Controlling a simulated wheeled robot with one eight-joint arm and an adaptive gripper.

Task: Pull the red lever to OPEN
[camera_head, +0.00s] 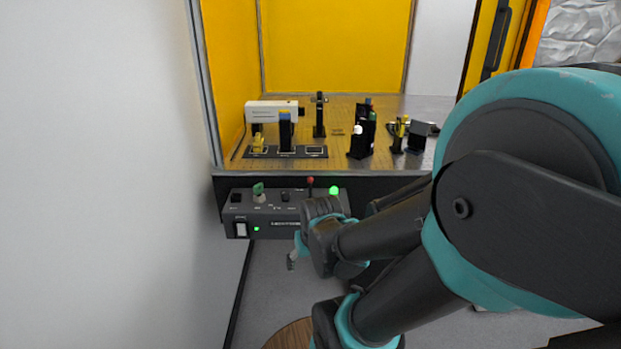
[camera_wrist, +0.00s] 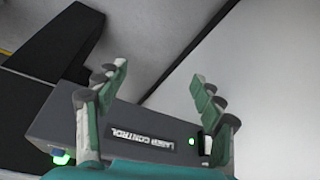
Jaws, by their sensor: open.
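The red lever (camera_head: 310,181) is a small red-tipped stick standing on top of the grey control box (camera_head: 262,213) in the head view. Its foot is hard to see, and any OPEN marking is too small to read. My gripper (camera_head: 292,261) hangs in front of and below the box, mostly hidden by my wrist. In the wrist view my gripper (camera_wrist: 159,76) is open and empty, its fingers apart. The box (camera_wrist: 110,108) lies behind them with its LASER CONTROL label upside down. The lever does not show in the wrist view.
A green knob (camera_head: 258,189) and a lit green button (camera_head: 334,191) flank the lever on the box. Above is a yellow-walled enclosure with optics on a perforated table (camera_head: 340,140). A white wall (camera_head: 100,180) stands close on the left. A round wooden top (camera_head: 288,335) is below.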

